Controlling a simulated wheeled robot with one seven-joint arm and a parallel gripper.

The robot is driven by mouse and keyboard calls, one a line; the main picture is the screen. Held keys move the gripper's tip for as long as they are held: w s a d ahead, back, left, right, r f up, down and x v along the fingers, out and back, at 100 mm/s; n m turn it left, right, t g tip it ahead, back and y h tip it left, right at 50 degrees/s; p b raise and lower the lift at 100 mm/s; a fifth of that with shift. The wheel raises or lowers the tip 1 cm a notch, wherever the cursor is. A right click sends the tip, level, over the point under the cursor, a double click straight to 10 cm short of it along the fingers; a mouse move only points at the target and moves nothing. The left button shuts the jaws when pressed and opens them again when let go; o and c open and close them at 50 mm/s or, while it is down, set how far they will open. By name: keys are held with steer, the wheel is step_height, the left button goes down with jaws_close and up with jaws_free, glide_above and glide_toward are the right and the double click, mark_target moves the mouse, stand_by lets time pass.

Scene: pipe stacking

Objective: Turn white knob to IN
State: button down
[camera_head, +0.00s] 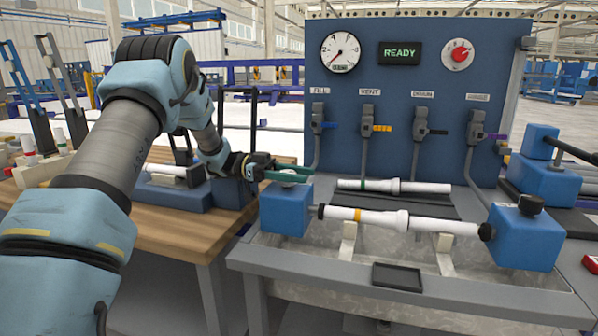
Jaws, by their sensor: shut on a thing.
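The white knob (288,171) sits on top of the left blue block (287,212) and is mostly hidden by the fingers. My gripper (287,176) reaches in from the left with green fingers and is shut on the white knob. No IN marking is readable at this size, so I cannot tell the knob's setting. A white pipe (395,220) with an orange band lies level between the left block and the right blue block (524,236), which has a black knob (530,204) on top.
Behind stands a blue panel (420,130) with a gauge (340,52), a READY display (399,53), a red dial (460,54) and several levers. Another white pipe (394,187) lies on a dark mat. A wooden table (165,226) is at left. A black tray (397,277) is in front.

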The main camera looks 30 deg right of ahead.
steer(key=shift+s+a+r+m+g+y, duration=0.1)
steer(key=shift+s+m+g+y, duration=0.05)
steer(key=shift+m+g+y, duration=0.7)
steer(key=shift+s+y, duration=0.1)
steer(key=shift+y, duration=0.35)
steer(key=shift+c, duration=1.4)
jaws_free()
step_height(320, 180, up, 10)
steer(key=shift+b, duration=0.3)
